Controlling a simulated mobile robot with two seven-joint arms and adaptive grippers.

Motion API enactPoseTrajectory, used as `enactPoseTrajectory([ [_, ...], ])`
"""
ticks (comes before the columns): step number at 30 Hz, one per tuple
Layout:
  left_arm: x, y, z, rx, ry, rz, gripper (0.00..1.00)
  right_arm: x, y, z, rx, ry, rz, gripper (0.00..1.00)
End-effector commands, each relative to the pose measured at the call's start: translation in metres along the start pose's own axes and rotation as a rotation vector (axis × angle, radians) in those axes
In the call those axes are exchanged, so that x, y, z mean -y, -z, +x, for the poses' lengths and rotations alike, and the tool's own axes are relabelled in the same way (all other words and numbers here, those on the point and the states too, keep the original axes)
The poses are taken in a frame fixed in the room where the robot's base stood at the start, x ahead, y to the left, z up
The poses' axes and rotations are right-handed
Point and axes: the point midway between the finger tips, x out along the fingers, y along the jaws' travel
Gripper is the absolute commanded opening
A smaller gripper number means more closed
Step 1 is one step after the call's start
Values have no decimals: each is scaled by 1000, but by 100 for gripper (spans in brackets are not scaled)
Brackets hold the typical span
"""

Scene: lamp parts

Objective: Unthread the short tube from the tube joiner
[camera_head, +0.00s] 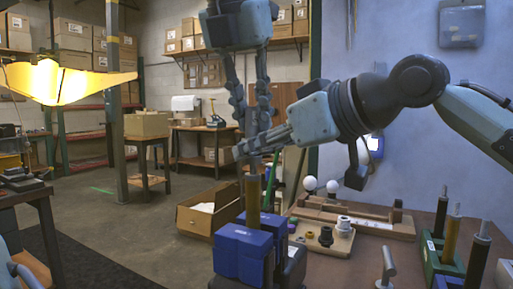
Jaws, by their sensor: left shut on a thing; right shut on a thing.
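An upright tube stack stands in a blue clamp block (243,252). Its lower part is a brass-coloured tube (252,202), with a darker section above that passes up into the grippers. My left gripper (254,122) comes down from above and is shut on the upper part of the stack. My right gripper (246,150) reaches in from the right, just below the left fingertips, and is shut around the stack. The fingers hide much of the short tube and the tube joiner, so I cannot tell exactly where one meets the other.
A wooden tray (328,240) with small fittings and a wooden rack (352,215) with white bulbs lie right of the clamp. A green holder (437,262) with upright tubes stands at the right. A small grey upright tool (387,265) stands between.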

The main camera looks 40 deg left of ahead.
Motion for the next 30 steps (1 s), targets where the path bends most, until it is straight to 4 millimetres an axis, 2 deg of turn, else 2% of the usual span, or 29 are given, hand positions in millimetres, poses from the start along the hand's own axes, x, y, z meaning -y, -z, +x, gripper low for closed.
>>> enactPoseTrajectory([
  [3, 0, 0, 0, 1, 0, 0, 0, 0, 0, 0, 0, -1, 1, 0],
  [4, 0, 0, 0, 1, 0, 0, 16, -1, 0, 0, 0, -1, 1, 0],
  [8, 0, 0, 0, 1, 0, 0, 0, -1, 0, 0, 0, -1, 1, 0],
  [14, 0, 0, -1, 1, -7, -14, 0, -1, 0, 0, 0, -1, 1, 0],
  [17, 0, 0, -1, 3, -57, -119, 0, -1, 0, 0, 0, -2, 1, 0],
  [24, 0, -1, -1, 0, -205, -484, 0, -1, 0, 0, 0, -2, 1, 0],
  [30, 0, -1, -2, 1, -232, -560, 0, -1, 0, -1, 0, -2, 1, 0],
])
